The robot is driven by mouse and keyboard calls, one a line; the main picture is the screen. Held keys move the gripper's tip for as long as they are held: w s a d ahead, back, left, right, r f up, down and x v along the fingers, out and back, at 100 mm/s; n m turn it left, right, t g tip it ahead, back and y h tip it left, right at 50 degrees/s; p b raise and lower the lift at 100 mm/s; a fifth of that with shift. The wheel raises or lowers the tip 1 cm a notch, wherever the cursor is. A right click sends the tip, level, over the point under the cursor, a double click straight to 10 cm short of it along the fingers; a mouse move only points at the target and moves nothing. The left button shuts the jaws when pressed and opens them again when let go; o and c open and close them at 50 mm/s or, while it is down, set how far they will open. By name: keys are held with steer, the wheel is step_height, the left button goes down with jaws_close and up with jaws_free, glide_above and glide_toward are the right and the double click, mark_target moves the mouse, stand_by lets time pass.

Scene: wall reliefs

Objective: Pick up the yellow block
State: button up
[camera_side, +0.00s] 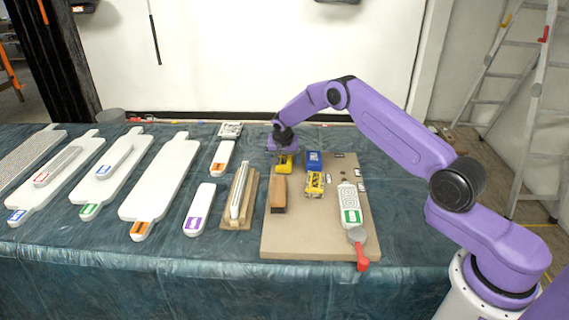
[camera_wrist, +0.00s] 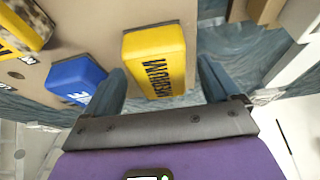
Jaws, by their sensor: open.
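The yellow block (camera_side: 284,167) lies near the back left edge of the tan board in the side view, just below my gripper (camera_side: 284,153). In the wrist view the yellow block (camera_wrist: 155,58) carries dark lettering and sits between the two blue-grey fingers of my gripper (camera_wrist: 161,68). The fingers are apart, with a gap to the block on the right; the left finger is close to its edge. I cannot tell how far down the fingers reach. Nothing is held.
A blue block (camera_side: 314,159) stands right of the yellow block; it also shows in the wrist view (camera_wrist: 75,80). A yellow, dark-marked block (camera_side: 315,184) and a brown-and-black block (camera_side: 278,194) lie nearby on the board (camera_side: 300,240). White paddles (camera_side: 160,180) lie left.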

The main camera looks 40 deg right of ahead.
steer(key=shift+w+d+f, duration=0.1)
steer(key=shift+d+f, duration=0.05)
steer(key=shift+f, duration=0.3)
steer(key=c, duration=1.1)
steer(key=shift+r, duration=0.1)
steer(key=shift+r, duration=0.6)
steer(key=s+r, duration=0.4)
steer(key=s+a+r, duration=0.1)
steer(key=s+r, duration=0.2)
steer(key=s, duration=0.2)
steer(key=s+a+r, duration=0.1)
steer(key=s+r, duration=0.3)
steer(key=s, duration=0.1)
steer(key=shift+r, duration=0.3)
